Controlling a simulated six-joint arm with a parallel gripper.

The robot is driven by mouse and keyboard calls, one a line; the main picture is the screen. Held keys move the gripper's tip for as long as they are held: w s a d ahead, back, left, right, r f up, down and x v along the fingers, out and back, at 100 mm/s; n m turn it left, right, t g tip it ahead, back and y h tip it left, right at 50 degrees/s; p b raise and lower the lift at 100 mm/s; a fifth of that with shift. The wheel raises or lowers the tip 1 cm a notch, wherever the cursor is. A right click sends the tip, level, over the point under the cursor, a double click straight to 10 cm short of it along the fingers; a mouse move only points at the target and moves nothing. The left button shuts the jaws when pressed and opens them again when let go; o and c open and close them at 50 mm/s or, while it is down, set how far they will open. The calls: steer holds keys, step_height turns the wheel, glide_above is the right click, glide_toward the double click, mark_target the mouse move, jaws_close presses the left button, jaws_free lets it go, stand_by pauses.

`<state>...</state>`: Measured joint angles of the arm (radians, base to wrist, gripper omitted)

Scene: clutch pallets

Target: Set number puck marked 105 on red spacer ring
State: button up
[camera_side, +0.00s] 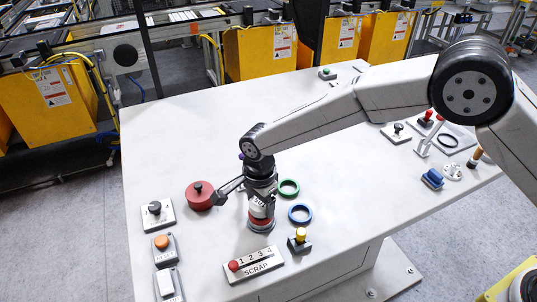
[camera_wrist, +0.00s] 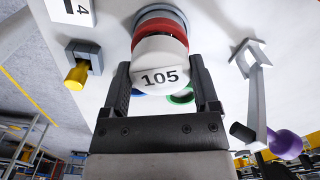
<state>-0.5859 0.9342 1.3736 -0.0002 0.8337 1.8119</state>
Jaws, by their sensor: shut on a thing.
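The white number puck marked 105 (camera_wrist: 160,76) sits between the two dark fingers of my gripper (camera_wrist: 163,88) in the wrist view. My gripper (camera_side: 262,196) is shut on it and points down in the side view. The red spacer ring (camera_wrist: 160,27) shows just beyond the puck, above a pale grey round base. In the side view the red ring (camera_side: 262,213) is directly below my gripper. The puck and ring look very close; I cannot tell whether they touch. My fingers hide part of the puck.
A green ring (camera_side: 289,188) and a blue ring (camera_side: 300,214) lie to the right. A red round knobbed thing (camera_side: 199,197) stands left. A yellow-knobbed block (camera_side: 299,241) and a SCRAP plate (camera_side: 257,265) are in front. A purple-ended lever (camera_wrist: 268,139) is near my gripper.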

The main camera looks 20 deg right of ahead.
mark_target(261, 203)
steer(key=shift+f, duration=0.6)
stand_by(0.3)
steer(key=o, duration=0.9)
steer(key=shift+o, duration=0.2)
steer(key=shift+r, duration=0.1)
step_height(261, 203, up, 11)
stand_by(0.9)
steer(key=shift+d, duration=0.1)
stand_by(0.4)
